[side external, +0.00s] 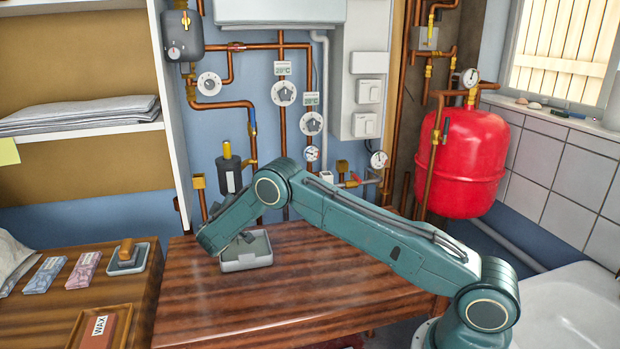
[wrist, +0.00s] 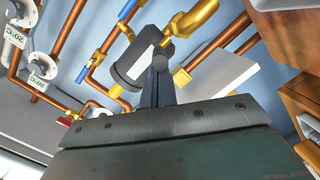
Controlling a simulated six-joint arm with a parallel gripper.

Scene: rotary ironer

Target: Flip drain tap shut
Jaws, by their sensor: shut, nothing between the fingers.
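A pipe valve with a blue lever (side external: 252,122) sits higher up; a blue lever also shows in the wrist view (wrist: 104,50). No label tells me which is the drain tap.
The dark cylinder with a white label (side external: 231,173) hangs on the wall behind my wrist. Copper pipes, dials and a red tank (side external: 460,163) fill the wall. The wooden bench (side external: 300,300) is mostly clear in front. A shelf unit (side external: 172,110) stands at left.

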